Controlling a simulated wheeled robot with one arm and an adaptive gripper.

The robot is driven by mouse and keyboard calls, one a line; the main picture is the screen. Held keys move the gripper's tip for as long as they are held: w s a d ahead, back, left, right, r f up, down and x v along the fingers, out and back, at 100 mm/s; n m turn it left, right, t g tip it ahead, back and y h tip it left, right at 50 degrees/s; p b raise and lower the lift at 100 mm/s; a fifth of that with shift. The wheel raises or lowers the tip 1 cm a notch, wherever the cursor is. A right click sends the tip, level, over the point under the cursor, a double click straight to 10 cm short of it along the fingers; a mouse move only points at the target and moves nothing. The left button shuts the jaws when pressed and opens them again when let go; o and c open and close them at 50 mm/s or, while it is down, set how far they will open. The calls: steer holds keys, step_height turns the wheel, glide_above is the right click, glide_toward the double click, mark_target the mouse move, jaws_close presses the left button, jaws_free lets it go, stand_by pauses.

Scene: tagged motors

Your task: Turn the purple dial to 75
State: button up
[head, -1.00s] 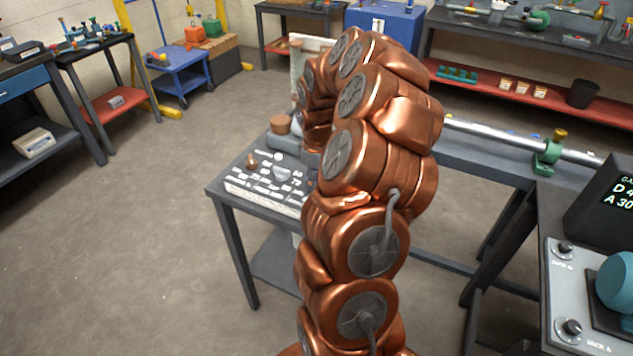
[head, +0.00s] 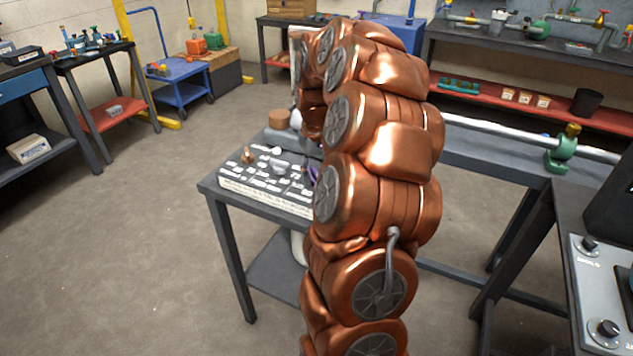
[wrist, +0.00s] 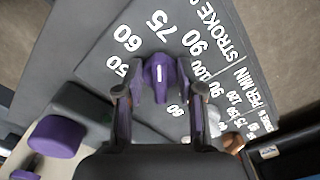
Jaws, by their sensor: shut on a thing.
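In the wrist view the purple dial (wrist: 160,75) sits on a dark panel (wrist: 100,50) with white numbers. Its white mark lies in line with the 75 (wrist: 160,22), with 60 to the left and 90 to the right. I cannot tell surely which end is the pointer. My gripper (wrist: 160,92) is shut on the dial, one finger on each side. In the head view the panel (head: 265,205) lies on a grey table, and a sliver of the purple dial (head: 313,173) shows beside my arm. My arm hides the gripper there.
A grey knob (head: 279,167) and a copper knob (head: 248,155) stand on the same panel. A purple block (wrist: 58,136) lies at lower left in the wrist view. A silver pipe (head: 510,132) with a green support is to the right.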

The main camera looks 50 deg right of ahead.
mark_target(315, 174)
steer(key=shift+a+f+m+b, duration=0.1)
steer(key=shift+m+b, duration=0.3)
steer(key=shift+m, duration=0.1)
steer(key=o, duration=1.1)
steer(key=shift+o, duration=0.2)
step_height(315, 174, up, 12)
stand_by(0.7)
